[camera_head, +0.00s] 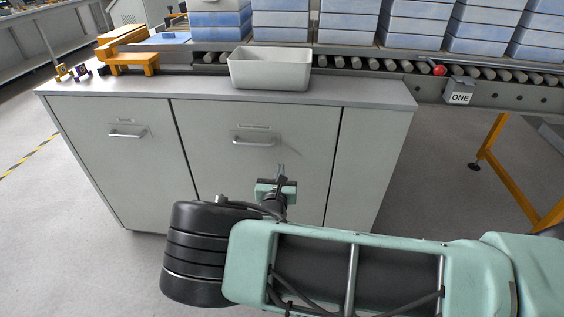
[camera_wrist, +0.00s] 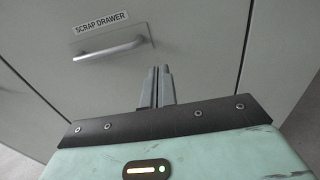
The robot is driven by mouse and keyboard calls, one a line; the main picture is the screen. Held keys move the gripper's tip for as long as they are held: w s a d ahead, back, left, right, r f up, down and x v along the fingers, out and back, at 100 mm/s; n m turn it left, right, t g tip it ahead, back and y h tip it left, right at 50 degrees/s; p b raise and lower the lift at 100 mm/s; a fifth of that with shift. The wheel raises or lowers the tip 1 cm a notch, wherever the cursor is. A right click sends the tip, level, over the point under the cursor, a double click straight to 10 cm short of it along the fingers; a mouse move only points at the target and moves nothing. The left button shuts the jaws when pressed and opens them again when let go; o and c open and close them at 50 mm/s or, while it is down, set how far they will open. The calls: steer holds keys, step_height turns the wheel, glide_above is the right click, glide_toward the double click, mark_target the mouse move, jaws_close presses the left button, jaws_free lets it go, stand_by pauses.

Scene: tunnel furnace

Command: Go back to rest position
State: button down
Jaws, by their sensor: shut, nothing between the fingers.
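My gripper (camera_wrist: 164,70) is shut with nothing between its fingers. In the wrist view it points at the grey cabinet front, below and right of the handle of the closed scrap drawer (camera_wrist: 85,72). In the head view my gripper (camera_head: 281,172) is in front of the cabinet's middle panel, below the bar handle (camera_head: 254,142). It appears apart from the handle. My arm stretches across the bottom of the head view and hides part of the floor and lower cabinet.
A white open bin (camera_head: 270,84) stands on the cabinet top, with an orange fixture (camera_head: 130,62) to its left. Behind runs a roller conveyor (camera_head: 365,64) with blue stacked trays (camera_head: 410,25) and a red button (camera_head: 439,71). An orange conveyor leg (camera_head: 492,137) stands right. Floor at left is clear.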

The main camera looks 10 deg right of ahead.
steer(key=s+d+r+m+g+h+p, duration=0.25)
steer(key=s+r+m+g, duration=0.35)
steer(key=s, duration=0.3)
steer(key=s+d+r+m+g+h+p, duration=0.1)
steer(key=s+d+r+m+g, duration=0.3)
steer(key=s+m+g, duration=0.4)
steer(key=s+a+r+m+g+y+p, duration=0.1)
steer(key=s+r+m+y, duration=0.4)
steer(key=s+r, duration=0.6)
steer(key=s+a+r+m+g+y+p, duration=0.2)
steer(key=s+a+r+m+y+p, duration=0.2)
steer(key=s+r, duration=0.6)
steer(key=shift+s+a+r+m+y, duration=0.4)
steer(key=shift+a+m+y, duration=0.3)
steer(key=shift+a, duration=0.45)
